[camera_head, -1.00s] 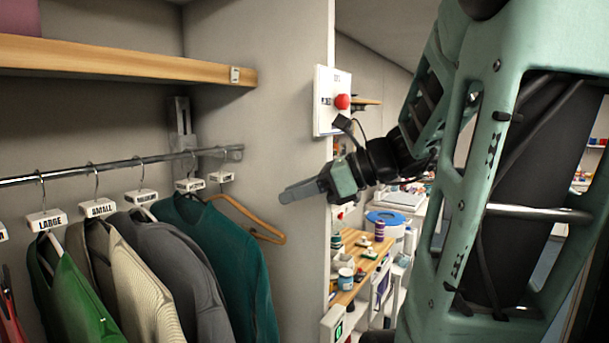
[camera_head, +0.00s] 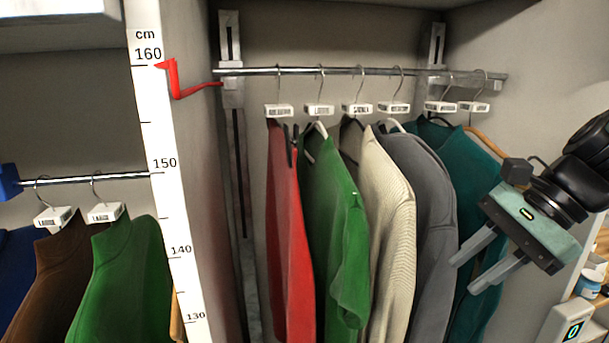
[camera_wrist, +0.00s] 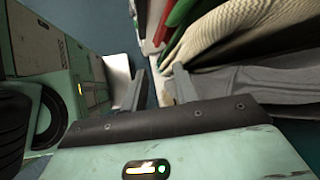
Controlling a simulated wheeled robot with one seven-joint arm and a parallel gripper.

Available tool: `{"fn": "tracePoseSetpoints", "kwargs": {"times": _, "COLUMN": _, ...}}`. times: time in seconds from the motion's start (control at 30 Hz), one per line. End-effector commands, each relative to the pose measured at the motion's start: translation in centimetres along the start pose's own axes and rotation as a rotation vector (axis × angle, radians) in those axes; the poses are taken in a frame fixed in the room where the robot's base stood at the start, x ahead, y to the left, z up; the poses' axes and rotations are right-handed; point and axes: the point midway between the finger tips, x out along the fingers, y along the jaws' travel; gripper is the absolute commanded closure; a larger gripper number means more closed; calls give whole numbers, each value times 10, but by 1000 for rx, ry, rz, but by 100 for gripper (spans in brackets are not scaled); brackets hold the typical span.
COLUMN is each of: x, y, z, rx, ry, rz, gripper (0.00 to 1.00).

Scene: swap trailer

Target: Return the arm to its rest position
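My gripper (camera_head: 474,262) is at the right of the head view, in front of the teal and grey garments. Its two grey fingers are apart, with nothing between them. It points down and to the left. In the wrist view the gripper (camera_wrist: 158,88) also shows two separated fingers with an empty gap. My green arm parts fill the left of the wrist view. Most of the arm is outside the head view.
A rail (camera_head: 330,71) holds red (camera_head: 290,235), green (camera_head: 335,230), cream (camera_head: 390,220), grey (camera_head: 432,230) and teal (camera_head: 487,305) garments. A white height ruler (camera_head: 160,170) stands left of them. A digital display box (camera_head: 568,325) is at lower right.

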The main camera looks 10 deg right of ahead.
Motion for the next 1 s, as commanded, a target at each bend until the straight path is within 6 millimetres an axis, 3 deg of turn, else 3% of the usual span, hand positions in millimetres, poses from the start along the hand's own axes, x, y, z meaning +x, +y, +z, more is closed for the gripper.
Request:
{"fn": "tracePoseSetpoints", "kwargs": {"times": 0.03, "x": 39, "y": 15, "z": -2, "rx": -158, "ry": 22, "rz": 95, "gripper": 71}}
{"fn": "tracePoseSetpoints", "kwargs": {"times": 0.2, "x": 119, "y": 55, "z": 2, "rx": -738, "ry": 83, "rz": 362, "gripper": 71}}
{"fn": "tracePoseSetpoints", "kwargs": {"times": 0.4, "x": 196, "y": 97, "z": 9, "rx": -1450, "ry": 80, "rz": 595, "gripper": 71}}
{"fn": "tracePoseSetpoints", "kwargs": {"times": 0.5, "x": 222, "y": 114, "z": 16, "rx": -1736, "ry": 58, "rz": 665, "gripper": 71}}
{"fn": "tracePoseSetpoints", "kwargs": {"times": 0.7, "x": 245, "y": 130, "z": 26, "rx": -2038, "ry": 24, "rz": 721, "gripper": 71}}
{"fn": "tracePoseSetpoints", "kwargs": {"times": 1.0, "x": 245, "y": 131, "z": 28, "rx": -2067, "ry": 21, "rz": 726, "gripper": 71}}
